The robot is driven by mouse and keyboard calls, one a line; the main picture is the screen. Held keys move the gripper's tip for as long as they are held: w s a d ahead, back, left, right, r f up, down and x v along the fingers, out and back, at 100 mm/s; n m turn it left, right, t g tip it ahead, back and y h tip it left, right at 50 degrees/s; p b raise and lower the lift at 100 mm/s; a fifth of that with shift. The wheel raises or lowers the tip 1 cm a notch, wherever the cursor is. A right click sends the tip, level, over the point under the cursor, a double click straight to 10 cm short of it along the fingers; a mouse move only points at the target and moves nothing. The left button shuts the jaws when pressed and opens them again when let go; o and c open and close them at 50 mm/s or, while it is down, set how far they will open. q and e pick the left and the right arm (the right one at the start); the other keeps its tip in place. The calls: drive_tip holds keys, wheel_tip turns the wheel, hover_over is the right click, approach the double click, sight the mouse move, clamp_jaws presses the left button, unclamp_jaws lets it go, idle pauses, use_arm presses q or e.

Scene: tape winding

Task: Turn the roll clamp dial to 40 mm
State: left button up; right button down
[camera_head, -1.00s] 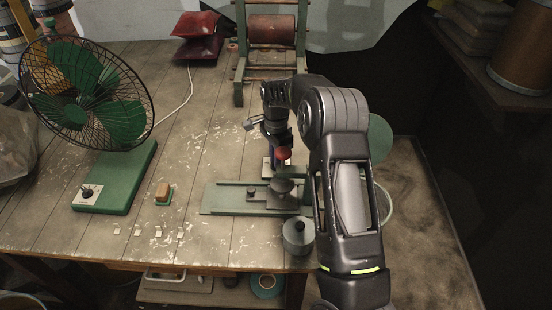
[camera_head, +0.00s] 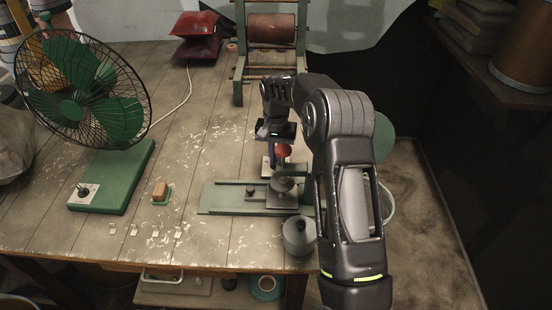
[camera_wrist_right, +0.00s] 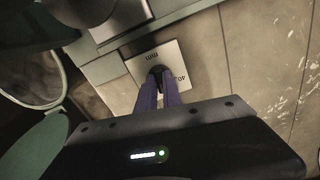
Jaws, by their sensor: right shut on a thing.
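The dial is a small dark knob (camera_wrist_right: 155,71) on a pale plate (camera_wrist_right: 178,55) marked "mm" and "40" in the right wrist view. My right gripper (camera_wrist_right: 161,82) has its purple-blue fingers shut on the knob. Where the knob's pointer stands is hidden by the fingers. In the head view, the right gripper (camera_head: 275,158) reaches down at the pale dial plate (camera_head: 267,163), behind the green winder base (camera_head: 230,197). A red knob (camera_head: 284,150) shows just beside the fingers. My left gripper is not in view.
A green fan (camera_head: 85,95) stands at the left. A grey lidded pot (camera_head: 298,237) is at the table's front edge. A roller frame (camera_head: 270,35) and red object (camera_head: 197,38) stand at the back. The table's middle left is mostly clear, with pale scraps.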

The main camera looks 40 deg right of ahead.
sight(276, 160)
drive_tip(key=n, duration=0.3)
drive_tip(key=shift+n, duration=0.4)
drive_tip(key=n, duration=0.3)
drive_tip(key=shift+n+b, duration=0.3)
drive_tip(key=shift+b, duration=0.05)
drive_tip(key=n, duration=0.6)
drive_tip(key=shift+n, duration=0.3)
drive_tip(key=c, duration=1.5)
unclamp_jaws()
drive_tip(key=shift+r+b, duration=0.35)
drive_tip(key=shift+r, duration=3.55)
